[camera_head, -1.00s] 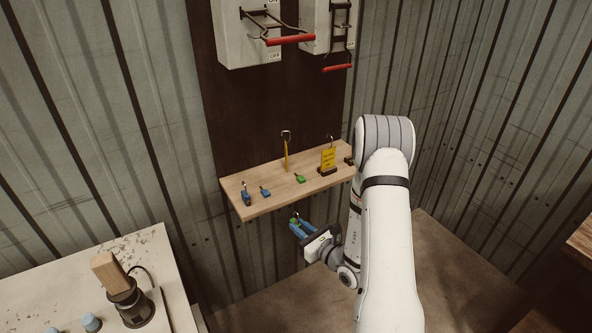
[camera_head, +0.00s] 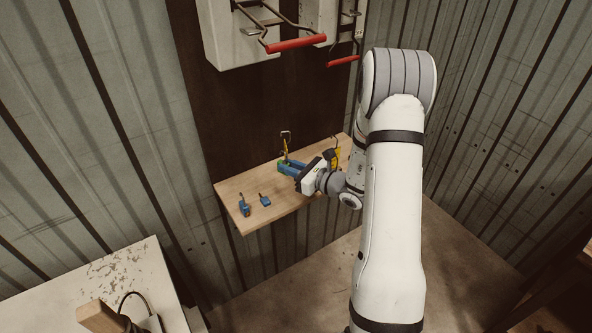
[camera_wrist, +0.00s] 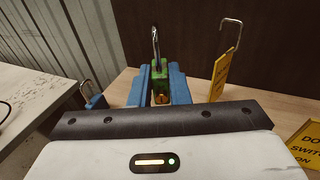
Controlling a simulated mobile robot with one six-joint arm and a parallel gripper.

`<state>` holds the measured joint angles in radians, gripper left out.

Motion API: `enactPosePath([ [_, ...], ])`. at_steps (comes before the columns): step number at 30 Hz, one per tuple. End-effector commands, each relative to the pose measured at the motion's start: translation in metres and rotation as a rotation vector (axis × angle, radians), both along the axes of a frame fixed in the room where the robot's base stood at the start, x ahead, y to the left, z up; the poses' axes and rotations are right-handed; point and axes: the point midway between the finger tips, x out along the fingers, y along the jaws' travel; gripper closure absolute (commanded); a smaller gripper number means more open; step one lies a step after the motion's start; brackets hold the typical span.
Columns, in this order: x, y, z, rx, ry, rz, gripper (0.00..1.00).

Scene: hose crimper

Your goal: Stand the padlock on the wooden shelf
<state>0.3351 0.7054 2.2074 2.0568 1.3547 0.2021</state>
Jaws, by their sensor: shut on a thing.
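The green padlock (camera_wrist: 160,72) is upright between the two blue fingers of my gripper (camera_wrist: 158,88), with its shackle up and a brass part facing the wrist camera. My gripper also shows in the head view (camera_head: 287,167), shut on the padlock and reaching over the wooden shelf (camera_head: 280,206) from the right. Only a little of the green padlock (camera_head: 281,163) shows there. I cannot tell whether its base touches the shelf. In the wrist view, bare shelf wood (camera_wrist: 122,88) shows beside the fingers.
A blue padlock (camera_head: 244,207) and a small blue item (camera_head: 265,200) are on the shelf's left part. Yellow tags (camera_wrist: 220,75) are close to the right of the fingers. Switch boxes with red handles (camera_head: 296,44) hang above. The shelf's front middle is clear.

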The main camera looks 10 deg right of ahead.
Motion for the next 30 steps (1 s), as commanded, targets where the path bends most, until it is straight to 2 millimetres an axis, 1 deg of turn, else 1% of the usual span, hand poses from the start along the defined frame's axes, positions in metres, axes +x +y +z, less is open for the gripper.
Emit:
enactPosePath([
  [3,-0.001,0.0,-0.021,0.003,0.008,0.0,1.0],
  [6,-0.001,0.0,-0.035,0.003,0.005,-0.001,1.0],
  [9,0.0,-0.001,-0.045,0.001,0.003,-0.002,1.0],
  [14,0.0,-0.002,-0.056,0.002,0.003,-0.004,1.0],
  [21,-0.001,-0.003,-0.085,0.002,0.003,-0.006,1.0],
  [25,0.0,-0.003,-0.091,0.001,0.001,-0.007,1.0],
  [30,0.0,-0.003,-0.091,0.001,-0.001,-0.007,1.0],
])
